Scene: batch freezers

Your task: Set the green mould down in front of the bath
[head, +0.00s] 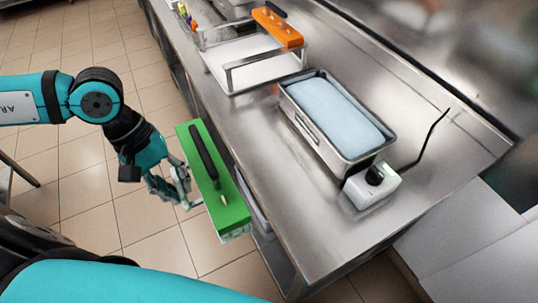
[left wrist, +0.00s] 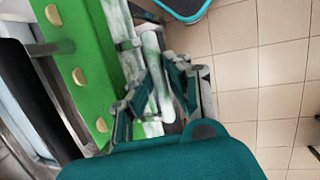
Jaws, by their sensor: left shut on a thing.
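The green mould (head: 230,205) is a long block with a black handle along its top. My left gripper (head: 184,188) is shut on its near left side and holds it in the air, beside the front edge of the steel counter. In the left wrist view the mould's green top (left wrist: 86,48) shows gold studs, and the gripper fingers (left wrist: 155,100) are at its whitish side. The bath (head: 338,112) is a steel tank of pale blue liquid on the counter, to the right of the mould. My right gripper is not in view.
The counter (head: 245,125) is bare between its front edge and the bath. A white control box (head: 372,187) with a black knob and cable stands at the bath's near end. Behind are a wire-framed white tray (head: 236,66) and an orange mould (head: 277,28).

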